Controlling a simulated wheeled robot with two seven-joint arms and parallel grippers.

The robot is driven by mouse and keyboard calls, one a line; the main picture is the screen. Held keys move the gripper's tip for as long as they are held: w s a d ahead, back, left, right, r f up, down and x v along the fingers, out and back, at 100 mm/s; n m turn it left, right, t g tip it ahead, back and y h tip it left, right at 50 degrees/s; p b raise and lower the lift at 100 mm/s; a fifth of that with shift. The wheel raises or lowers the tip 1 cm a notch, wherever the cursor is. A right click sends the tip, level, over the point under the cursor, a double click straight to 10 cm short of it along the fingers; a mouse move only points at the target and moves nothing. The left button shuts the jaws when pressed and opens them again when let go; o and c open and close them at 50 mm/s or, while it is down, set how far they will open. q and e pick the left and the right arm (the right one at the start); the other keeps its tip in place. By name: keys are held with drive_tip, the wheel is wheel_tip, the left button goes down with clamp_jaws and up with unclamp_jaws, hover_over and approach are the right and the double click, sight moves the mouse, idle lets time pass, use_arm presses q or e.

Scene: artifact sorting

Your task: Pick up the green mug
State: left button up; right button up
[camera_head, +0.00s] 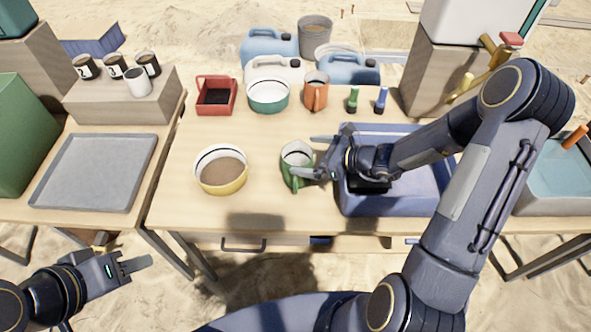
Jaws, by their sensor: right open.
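The green mug (292,178) stands upright on the middle table, with a pale inside and its handle toward the front. My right gripper (312,156) reaches in from the right, with its fingers pointing left at the mug. One finger is behind the mug's right side and the other is near its front right. The jaws are open; I cannot tell whether a finger touches the mug. My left gripper (140,264) is low at the left, in front of the tables and away from the mug. I cannot tell how far its jaws are apart.
A yellow bowl (222,187) with brown contents stands left of the mug. A blue tray (358,207) lies under my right gripper. A red box (233,98), a green-white bowl (268,108) and an orange mug (316,97) stand at the back. A grey tray (60,200) is at left.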

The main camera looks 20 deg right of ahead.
sight(285, 153)
drive_tip(key=shift+x, duration=2.8)
drive_tip(key=shift+s+f, duration=0.1)
drive_tip(key=shift+c, duration=0.2)
drive_tip(key=c, duration=1.3)
